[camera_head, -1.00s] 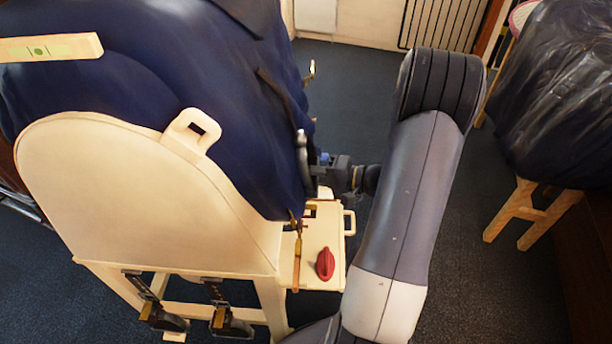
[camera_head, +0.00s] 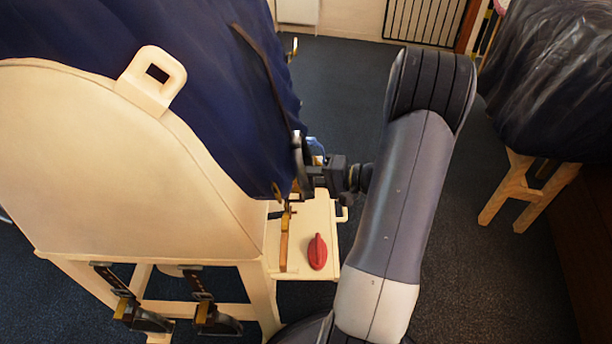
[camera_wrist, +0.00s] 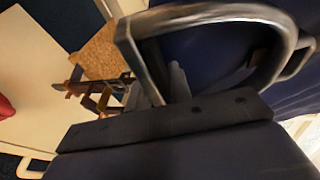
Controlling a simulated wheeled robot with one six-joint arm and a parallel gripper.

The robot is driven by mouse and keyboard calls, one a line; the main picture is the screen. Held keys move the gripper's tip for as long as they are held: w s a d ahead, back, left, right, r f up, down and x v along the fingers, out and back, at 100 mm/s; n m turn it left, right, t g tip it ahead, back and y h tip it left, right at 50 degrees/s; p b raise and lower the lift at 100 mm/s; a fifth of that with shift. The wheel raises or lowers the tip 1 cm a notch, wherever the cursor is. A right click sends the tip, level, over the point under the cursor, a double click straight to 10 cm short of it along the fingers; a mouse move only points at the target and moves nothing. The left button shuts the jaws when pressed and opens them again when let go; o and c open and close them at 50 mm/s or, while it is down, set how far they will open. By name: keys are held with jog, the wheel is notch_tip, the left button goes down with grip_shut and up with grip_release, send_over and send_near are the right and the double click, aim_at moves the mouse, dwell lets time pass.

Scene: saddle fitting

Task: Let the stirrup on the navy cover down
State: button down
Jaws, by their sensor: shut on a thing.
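The navy cover (camera_head: 215,110) drapes over a cream stand on the left of the head view; it also fills much of the wrist view (camera_wrist: 210,60). A metal stirrup (camera_head: 299,150) shows edge-on at the cover's right side. In the wrist view its curved grey bow (camera_wrist: 220,14) arches across the top, in front of the cover. My gripper (camera_head: 314,172) reaches it from the right and is shut on the stirrup. In the wrist view my fingers (camera_wrist: 165,82) meet its side; the exact contact is partly hidden.
The cream stand (camera_head: 90,150) has a slotted tab on top and dark buckled straps below. A low shelf (camera_head: 297,262) carries a red object (camera_head: 318,251). A dark-covered stool (camera_head: 550,90) stands at right. Carpet (camera_head: 345,80) is clear behind my arm.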

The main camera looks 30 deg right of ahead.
jog(key=c, duration=1.3)
grip_release()
jog(key=p+v, duration=0.1)
jog(key=v, duration=0.9)
jog(key=shift+s+d, duration=0.3)
jog(key=b+x, duration=0.1)
jog(key=x, duration=0.9)
jog(key=shift+w+a, duration=0.25)
jog(key=shift+a, duration=0.05)
jog(key=shift+w+a+r+p, duration=0.15)
jog(key=shift+r+p, duration=0.3)
